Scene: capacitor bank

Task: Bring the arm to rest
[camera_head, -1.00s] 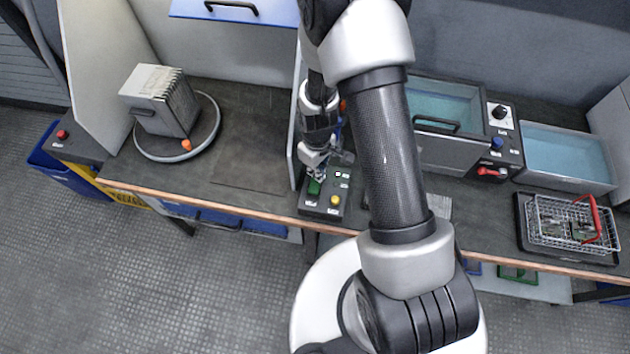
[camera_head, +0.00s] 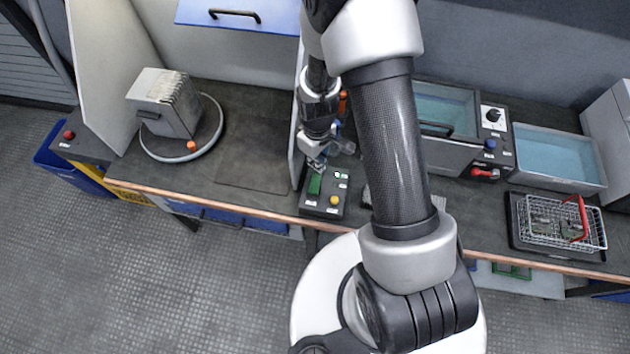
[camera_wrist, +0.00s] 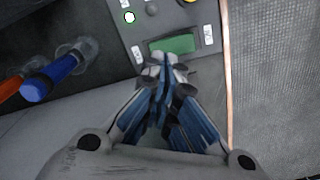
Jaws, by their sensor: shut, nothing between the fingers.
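My gripper (camera_head: 317,163) is shut and empty, just above the small black control box (camera_head: 322,208) at the bench's front edge. In the wrist view its blue-and-grey fingers (camera_wrist: 167,75) meet beside the green rectangle (camera_wrist: 173,44) on that box. I cannot tell whether the fingertips touch the box. My arm (camera_head: 395,150) reaches over the bench, and its thick link hides part of the middle.
A grey finned block (camera_head: 165,103) sits on a round plate at left. Right are a blue-liquid tank (camera_head: 555,155), a knob panel (camera_head: 493,140) and a wire basket (camera_head: 562,222) with a red handle. Blue and orange-handled tools (camera_wrist: 50,78) lie beside the control box.

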